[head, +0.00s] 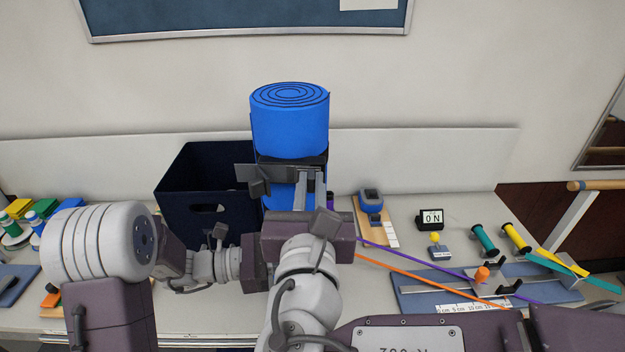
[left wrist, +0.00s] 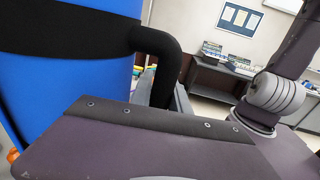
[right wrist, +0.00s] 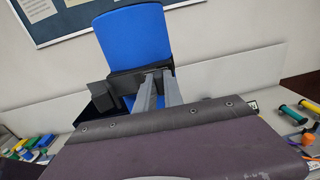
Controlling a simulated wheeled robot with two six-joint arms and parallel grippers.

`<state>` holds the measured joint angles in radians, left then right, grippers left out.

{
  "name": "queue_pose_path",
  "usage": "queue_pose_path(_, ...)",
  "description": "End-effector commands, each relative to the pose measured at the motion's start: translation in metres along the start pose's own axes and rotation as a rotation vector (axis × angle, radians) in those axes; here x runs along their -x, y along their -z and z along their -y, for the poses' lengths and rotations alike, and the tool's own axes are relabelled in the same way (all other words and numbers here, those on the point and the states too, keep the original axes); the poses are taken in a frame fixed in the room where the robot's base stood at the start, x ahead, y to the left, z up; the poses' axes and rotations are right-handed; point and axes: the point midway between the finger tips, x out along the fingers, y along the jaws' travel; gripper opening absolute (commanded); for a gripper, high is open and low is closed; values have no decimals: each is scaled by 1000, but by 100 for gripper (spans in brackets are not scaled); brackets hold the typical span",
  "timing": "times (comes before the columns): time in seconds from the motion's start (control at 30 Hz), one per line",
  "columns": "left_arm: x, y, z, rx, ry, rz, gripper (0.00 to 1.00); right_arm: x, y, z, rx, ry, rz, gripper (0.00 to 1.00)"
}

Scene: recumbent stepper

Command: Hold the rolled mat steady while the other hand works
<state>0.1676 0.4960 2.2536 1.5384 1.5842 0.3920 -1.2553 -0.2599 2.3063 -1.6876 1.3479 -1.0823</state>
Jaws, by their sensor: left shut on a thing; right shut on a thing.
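The rolled mat (head: 290,130) is a blue roll standing upright on the table, its spiral end up, with a dark strap (head: 292,161) around it. The mat also shows in the left wrist view (left wrist: 60,110) and the right wrist view (right wrist: 133,38). My right gripper (head: 309,178) reaches to the strap at the mat's front; its fingers (right wrist: 158,88) are shut on it. My left gripper is low at the mat, its fingertips hidden behind my right arm in the head view. In the left wrist view it (left wrist: 165,97) is shut at the black handle loop (left wrist: 165,55); the contact is mostly hidden.
A dark open bin (head: 190,185) stands left of the mat. To the right are a blue device on a wooden board (head: 370,205), a display reading 0 N (head: 430,219), dumbbell-like handles (head: 484,240), coloured bands and a blue board (head: 420,290). The wall is close behind.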

Motion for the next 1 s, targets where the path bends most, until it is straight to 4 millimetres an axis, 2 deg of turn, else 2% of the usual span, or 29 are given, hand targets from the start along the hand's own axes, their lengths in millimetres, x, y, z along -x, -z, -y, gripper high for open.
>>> queue_pose_path(0.07, 0, 0, -1, -1, -2, 0, 0, 0, 0, -4, 1, -2, 0, 0)
queue_pose_path(0.1, 0, 0, -1, -1, -2, 0, 0, 0, 0, -5, 0, -1, 0, 15)
queue_pose_path(0.17, 0, 0, -1, -1, -2, 0, 0, 0, 0, -4, 0, -1, 0, 31)
queue_pose_path(0.2, 0, 0, -1, -1, -2, 0, 0, 0, 0, -4, 0, -1, 0, 34)
queue_pose_path(0.5, 0, 0, 0, -1, -1, 0, 0, 2, 0, -4, -1, -2, 0, 34)
queue_pose_path(0.83, 0, 0, 0, -1, -1, 0, 0, 41, 0, -5, -1, -6, 1, 34)
queue_pose_path(1.0, 0, 0, 0, -1, -1, 0, 0, 50, 0, -4, 0, -2, 1, 34)
